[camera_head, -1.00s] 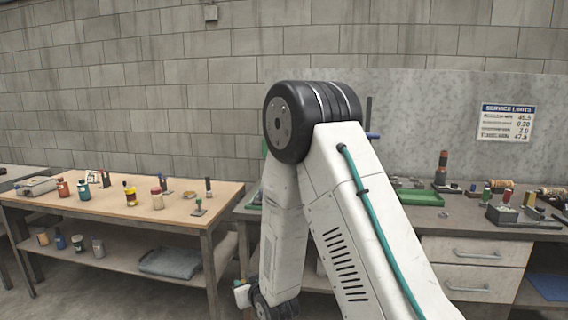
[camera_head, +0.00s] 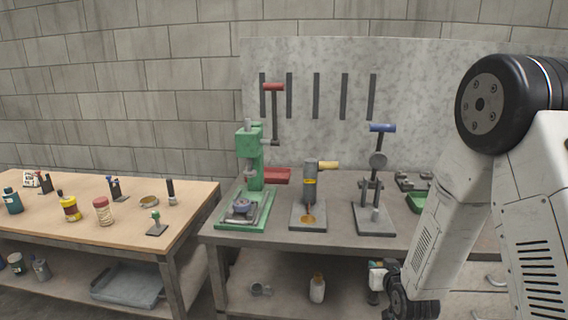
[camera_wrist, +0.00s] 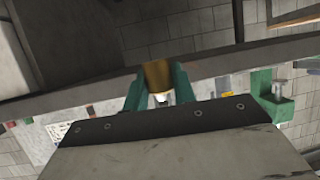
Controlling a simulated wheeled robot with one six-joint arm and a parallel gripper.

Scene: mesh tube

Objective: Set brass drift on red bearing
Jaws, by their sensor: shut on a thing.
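My gripper (camera_wrist: 157,84) shows in the wrist view with its teal fingers shut on the brass drift (camera_wrist: 158,72), a brass-coloured cylinder. Only part of the drift shows; its far end is hidden. In the head view my wrist is low at the right, in front of the bench, and the drift cannot be made out. I cannot pick out a red bearing in either view. A bluish-grey ring-shaped part (camera_head: 241,207) sits on the base of the green press (camera_head: 251,160), well left of my wrist.
The grey bench (camera_head: 340,237) holds a press with a yellow handle (camera_head: 310,185) and one with a blue handle (camera_head: 376,185). A red tray (camera_head: 277,175) is beside the green press. A wooden table (camera_head: 110,235) with bottles stands left. A bench edge crosses the wrist view.

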